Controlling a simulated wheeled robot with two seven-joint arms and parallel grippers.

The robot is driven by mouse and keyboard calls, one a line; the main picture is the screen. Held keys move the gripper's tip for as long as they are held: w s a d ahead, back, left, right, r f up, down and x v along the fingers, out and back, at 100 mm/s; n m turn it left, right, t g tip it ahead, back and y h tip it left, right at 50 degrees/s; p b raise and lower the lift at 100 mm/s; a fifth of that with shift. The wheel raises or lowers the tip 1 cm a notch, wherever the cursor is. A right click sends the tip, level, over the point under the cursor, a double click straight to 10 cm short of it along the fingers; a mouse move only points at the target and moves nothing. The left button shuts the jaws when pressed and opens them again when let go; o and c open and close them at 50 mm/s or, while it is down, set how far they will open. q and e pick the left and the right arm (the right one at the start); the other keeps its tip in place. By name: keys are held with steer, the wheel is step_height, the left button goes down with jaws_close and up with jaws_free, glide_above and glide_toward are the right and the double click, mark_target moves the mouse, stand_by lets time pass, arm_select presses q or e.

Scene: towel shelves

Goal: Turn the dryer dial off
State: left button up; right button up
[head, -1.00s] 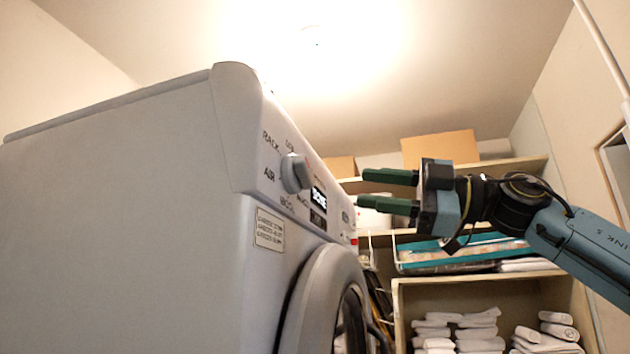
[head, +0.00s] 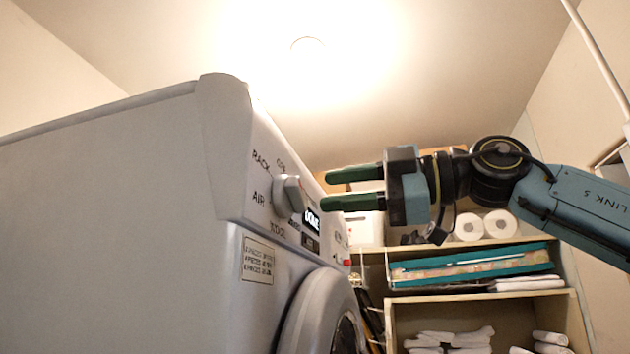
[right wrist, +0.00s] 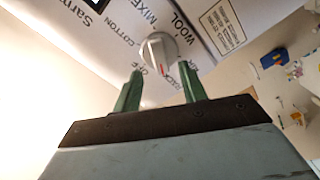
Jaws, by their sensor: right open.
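The dryer (head: 120,210) fills the left of the head view. Its grey dial (head: 287,196) sticks out of the control panel beside a lit display (head: 312,221). My right gripper (head: 323,189) is open, with two green fingers pointing left, a little right of the dial and apart from it. In the right wrist view the dial (right wrist: 159,52) lies beyond and between the fingertips (right wrist: 161,68). A red mark on the dial points down, between the words OFF and RACK. My left gripper is not in view.
Behind my right arm are shelves with white rolls (head: 500,223), a teal tray (head: 470,268) and folded white towels (head: 450,338). The dryer's round door (head: 315,315) bulges out below the panel. Open air lies above the dryer.

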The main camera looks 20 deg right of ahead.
mark_target(303, 194)
steer(key=p+x, duration=0.1)
steer(key=x, duration=0.3)
steer(key=shift+w, duration=0.1)
steer(key=shift+c, duration=0.4)
jaws_close()
